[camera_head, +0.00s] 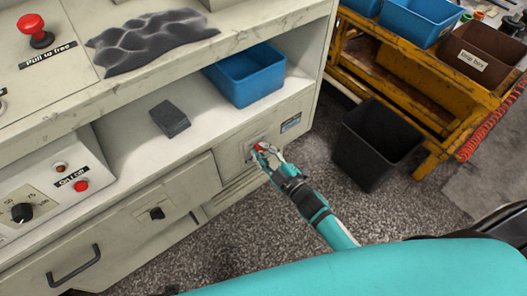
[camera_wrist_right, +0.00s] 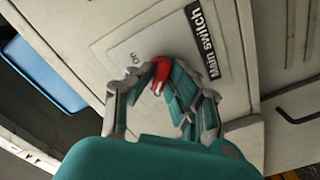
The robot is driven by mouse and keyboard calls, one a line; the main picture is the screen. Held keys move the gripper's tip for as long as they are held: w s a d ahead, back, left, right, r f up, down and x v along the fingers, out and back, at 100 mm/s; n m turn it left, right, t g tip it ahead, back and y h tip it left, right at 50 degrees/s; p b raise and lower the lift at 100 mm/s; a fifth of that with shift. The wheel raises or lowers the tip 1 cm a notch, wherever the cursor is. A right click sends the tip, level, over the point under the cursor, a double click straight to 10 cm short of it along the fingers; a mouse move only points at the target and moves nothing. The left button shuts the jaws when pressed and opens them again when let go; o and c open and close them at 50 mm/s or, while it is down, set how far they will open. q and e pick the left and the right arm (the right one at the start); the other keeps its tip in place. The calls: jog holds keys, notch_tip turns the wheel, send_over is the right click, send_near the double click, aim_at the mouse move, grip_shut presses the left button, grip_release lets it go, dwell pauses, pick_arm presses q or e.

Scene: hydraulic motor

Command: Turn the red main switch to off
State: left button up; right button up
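The red main switch (camera_wrist_right: 160,73) sits on a pale plate on the cabinet front, beside a black "Main switch" label (camera_wrist_right: 206,42). The word "On" shows on the plate near the knob. In the head view, only a little red of the switch (camera_head: 260,147) shows at my fingertips. My right gripper (camera_head: 264,153) is at the switch. In the right wrist view, the gripper's fingers (camera_wrist_right: 155,88) converge on the red knob from both sides and appear shut on it, partly hiding it. My left gripper is not in view.
A blue bin (camera_head: 246,75) and a dark block (camera_head: 170,118) sit on the cabinet shelf. A black waste bin (camera_head: 375,145) stands on the floor right of my right gripper, before a yellow cart (camera_head: 365,70). A drawer handle (camera_head: 73,264) sticks out at lower left.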

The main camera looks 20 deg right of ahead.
jog(key=shift+o, duration=1)
jog(key=shift+w+r, duration=0.15)
jog(key=shift+r, duration=0.05)
jog(key=shift+o, duration=0.2)
jog(key=shift+a+f, duration=0.1)
jog(key=shift+s+f, duration=0.1)
jog(key=shift+s, duration=0.25)
jog(key=v, duration=1.1)
jog(key=shift+s+d, duration=0.2)
